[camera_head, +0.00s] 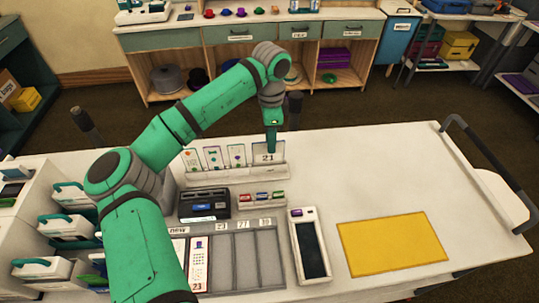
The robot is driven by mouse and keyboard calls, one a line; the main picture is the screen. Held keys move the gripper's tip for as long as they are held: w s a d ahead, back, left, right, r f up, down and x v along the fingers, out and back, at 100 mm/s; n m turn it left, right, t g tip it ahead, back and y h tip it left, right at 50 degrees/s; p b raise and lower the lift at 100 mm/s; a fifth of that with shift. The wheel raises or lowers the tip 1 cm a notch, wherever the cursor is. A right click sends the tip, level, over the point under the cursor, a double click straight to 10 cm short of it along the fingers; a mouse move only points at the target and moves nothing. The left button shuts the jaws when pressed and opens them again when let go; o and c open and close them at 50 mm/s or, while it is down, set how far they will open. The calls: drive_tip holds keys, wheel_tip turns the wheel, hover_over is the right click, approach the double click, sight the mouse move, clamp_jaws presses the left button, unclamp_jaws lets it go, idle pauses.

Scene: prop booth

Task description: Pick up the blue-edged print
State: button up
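My gripper (271,148) points down at the right end of a white card rack (235,172) at the back of the table. Its tip overlaps the card marked 21 (262,158); I cannot tell whether it touches it. Several smaller picture cards (212,158) stand upright to the left in the rack. A tall print (198,262) with a dark blue or purple edge and a 23 at its foot lies in the grey slotted tray (246,262). The edge colours of the rack cards are too small to tell surely. Whether the fingers are apart is not clear.
A black device (204,205) and a small holder with coloured pieces (262,200) stand before the rack. A white-framed dark panel (311,250) and a yellow mat (392,244) lie to the right. White teal-handled units (70,232) line the left. The table's back right is clear.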

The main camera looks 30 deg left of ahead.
sight(268, 158)
wheel_tip(268, 158, down, 2)
drive_tip(key=shift+w, duration=0.1)
drive_tip(key=shift+a+f, duration=0.2)
drive_tip(key=shift+f, duration=1.05)
drive_tip(key=shift+a+f, duration=0.2)
drive_tip(key=shift+f, duration=1)
drive_tip(key=shift+s, duration=0.25)
clamp_jaws()
